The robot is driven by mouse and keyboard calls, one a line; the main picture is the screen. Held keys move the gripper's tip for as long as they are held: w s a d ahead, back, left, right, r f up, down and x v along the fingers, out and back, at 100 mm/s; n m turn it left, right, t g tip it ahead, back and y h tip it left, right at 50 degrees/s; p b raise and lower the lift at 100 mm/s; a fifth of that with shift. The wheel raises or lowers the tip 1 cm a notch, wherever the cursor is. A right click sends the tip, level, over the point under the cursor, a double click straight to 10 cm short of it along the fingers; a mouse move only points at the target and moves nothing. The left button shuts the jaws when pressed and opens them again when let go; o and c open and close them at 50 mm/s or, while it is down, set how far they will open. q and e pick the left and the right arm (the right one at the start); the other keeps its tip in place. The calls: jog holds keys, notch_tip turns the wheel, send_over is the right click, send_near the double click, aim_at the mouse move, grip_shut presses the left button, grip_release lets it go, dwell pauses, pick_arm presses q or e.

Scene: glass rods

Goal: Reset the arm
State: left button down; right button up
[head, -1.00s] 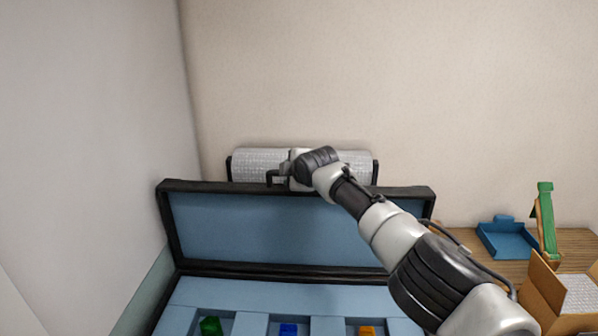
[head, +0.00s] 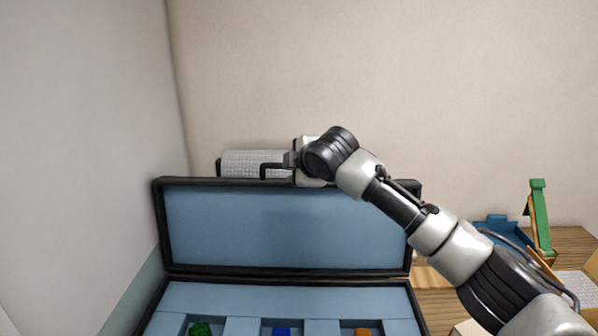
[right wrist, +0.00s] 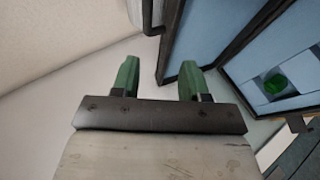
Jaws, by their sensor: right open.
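My right arm reaches in from the lower right in the head view. Its gripper (head: 278,168) is above the top edge of the raised lid of a black-edged blue case (head: 285,228). In the right wrist view my right gripper (right wrist: 157,78) is open, with two green fingertips apart and nothing between them. The case's lid and part of its inside show close by at the right of that view. My left gripper is not in view.
The case holds a green piece (head: 201,329), a blue piece (head: 282,331) and an orange piece (head: 367,332) in recesses. A grey textured roll (head: 250,163) is behind the lid. A blue tray (head: 497,228) and a green-topped stand (head: 541,215) are on the right.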

jog(key=shift+s+d+r, duration=0.15)
jog(key=shift+s+r, duration=0.15)
jog(key=shift+s, duration=0.15)
